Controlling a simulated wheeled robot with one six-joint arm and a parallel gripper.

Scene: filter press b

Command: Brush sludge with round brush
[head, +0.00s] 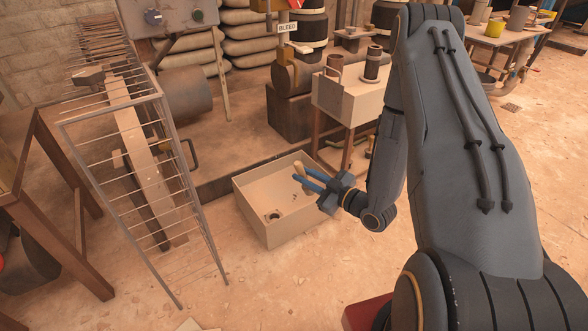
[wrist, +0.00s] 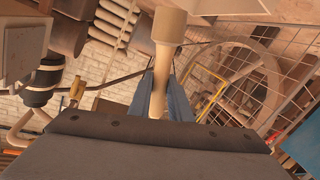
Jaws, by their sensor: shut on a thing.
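My gripper (head: 306,178) has blue fingers and is shut on the round brush (head: 299,169). It hangs over the right side of an open beige box on the floor. In the head view only a small pale part of the brush shows at the fingertips. In the wrist view the brush (wrist: 158,88) is a cream handle between the blue fingers (wrist: 160,100), widening to a thicker round part at the top. I cannot clearly make out any sludge.
The beige box (head: 262,222) holds a dark round spot and a few small dark bits. A wire rack (head: 195,215) stands to the left, beside a wooden table (head: 62,250). A bench (head: 350,105) with dark canisters stands behind. The front floor is mostly clear.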

